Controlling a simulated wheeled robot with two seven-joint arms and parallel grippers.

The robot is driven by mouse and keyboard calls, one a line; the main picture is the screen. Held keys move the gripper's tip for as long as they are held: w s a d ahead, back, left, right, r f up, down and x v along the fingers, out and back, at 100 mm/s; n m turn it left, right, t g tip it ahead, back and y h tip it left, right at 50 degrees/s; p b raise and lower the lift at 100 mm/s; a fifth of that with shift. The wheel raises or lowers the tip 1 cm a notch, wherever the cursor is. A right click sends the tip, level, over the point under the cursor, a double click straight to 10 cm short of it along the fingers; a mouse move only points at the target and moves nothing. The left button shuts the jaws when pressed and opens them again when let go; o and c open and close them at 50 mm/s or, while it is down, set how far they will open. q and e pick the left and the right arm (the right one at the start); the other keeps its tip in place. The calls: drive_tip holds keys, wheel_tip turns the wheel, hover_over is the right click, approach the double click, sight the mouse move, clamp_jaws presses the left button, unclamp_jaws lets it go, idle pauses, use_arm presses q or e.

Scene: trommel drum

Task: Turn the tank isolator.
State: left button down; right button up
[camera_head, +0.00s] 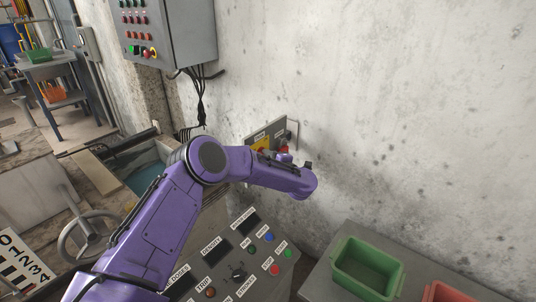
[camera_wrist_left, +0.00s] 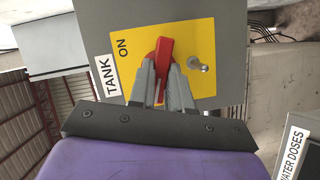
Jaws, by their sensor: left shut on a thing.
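The tank isolator is a red handle (camera_wrist_left: 165,48) on a yellow plate (camera_wrist_left: 188,40), mounted on a grey box, in the left wrist view. A white TANK label (camera_wrist_left: 106,75) and the word ON are left of the handle. The handle's visible end points nearly straight up in that picture, not toward ON. My left gripper (camera_wrist_left: 164,80) is shut on the handle, one finger on each side. In the head view the yellow plate (camera_head: 261,144) shows on the wall panel, partly hidden by my purple left arm. My right gripper is out of view.
A small metal peg (camera_wrist_left: 201,67) sticks out right of the handle. Below my arm is a sloped control console (camera_head: 248,262). A green bin (camera_head: 367,268) stands at right. A control cabinet (camera_head: 180,30) hangs upper left; a handwheel (camera_head: 88,236) is at left.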

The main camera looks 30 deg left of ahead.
use_arm(q)
drive_tip(key=m+p, duration=0.1)
drive_tip(key=m+g+p, duration=0.1)
drive_tip(key=m, duration=0.1)
drive_tip(key=m+g+h+p, duration=0.1)
drive_tip(key=m, duration=0.1)
drive_tip(key=shift+w+r, duration=0.15)
drive_tip(key=shift+r, duration=0.1)
drive_tip(key=shift+m+g, duration=0.6)
drive_tip(key=shift+w+f+m+g+h, duration=0.15)
drive_tip(key=shift+m+g+h, duration=0.15)
drive_tip(key=shift+m+g, duration=0.5)
drive_tip(key=shift+w+d+m+g+b, duration=0.1)
drive_tip(key=shift+m+g+b, duration=0.5)
drive_tip(key=shift+m+b, duration=0.6)
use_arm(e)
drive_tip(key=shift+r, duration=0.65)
use_arm(q)
drive_tip(key=shift+r, duration=0.2)
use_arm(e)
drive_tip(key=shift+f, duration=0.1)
use_arm(q)
drive_tip(key=c, duration=1.3)
unclamp_jaws()
drive_tip(key=shift+c, duration=0.2)
